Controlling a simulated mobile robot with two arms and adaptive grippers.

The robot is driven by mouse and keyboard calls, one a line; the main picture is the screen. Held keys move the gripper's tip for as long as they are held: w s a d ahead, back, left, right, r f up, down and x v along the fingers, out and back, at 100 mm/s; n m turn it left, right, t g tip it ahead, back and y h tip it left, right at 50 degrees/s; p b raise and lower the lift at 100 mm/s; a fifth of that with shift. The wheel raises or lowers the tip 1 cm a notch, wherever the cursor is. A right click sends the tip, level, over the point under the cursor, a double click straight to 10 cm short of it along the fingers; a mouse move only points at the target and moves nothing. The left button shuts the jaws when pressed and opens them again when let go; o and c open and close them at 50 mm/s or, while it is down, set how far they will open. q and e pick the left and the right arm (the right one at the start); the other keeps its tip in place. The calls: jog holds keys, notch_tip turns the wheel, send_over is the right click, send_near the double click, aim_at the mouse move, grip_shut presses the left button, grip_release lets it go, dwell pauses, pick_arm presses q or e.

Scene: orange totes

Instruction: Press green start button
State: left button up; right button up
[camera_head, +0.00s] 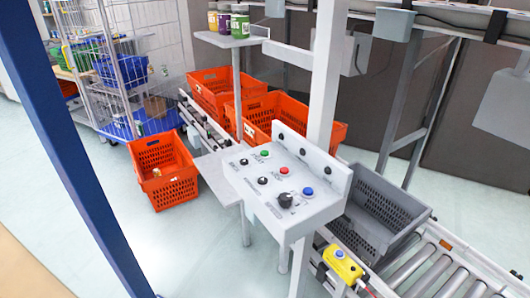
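The green start button (265,153) is a small round button on the sloped top of a light grey control panel (262,200) near the middle of the head view. It sits toward the panel's upper left, with a red button (284,170) and a blue button (308,192) in a diagonal row to its lower right. Nothing covers the green button. Whether it is pressed in cannot be told at this size. Neither of my grippers shows in this view.
A grey upright post (326,75) rises behind the panel. Orange totes (222,90) stand behind it, and another orange tote (165,180) is on the floor. A grey crate (385,205) sits right, by a roller conveyor (440,275). A blue post (75,150) crosses the left side.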

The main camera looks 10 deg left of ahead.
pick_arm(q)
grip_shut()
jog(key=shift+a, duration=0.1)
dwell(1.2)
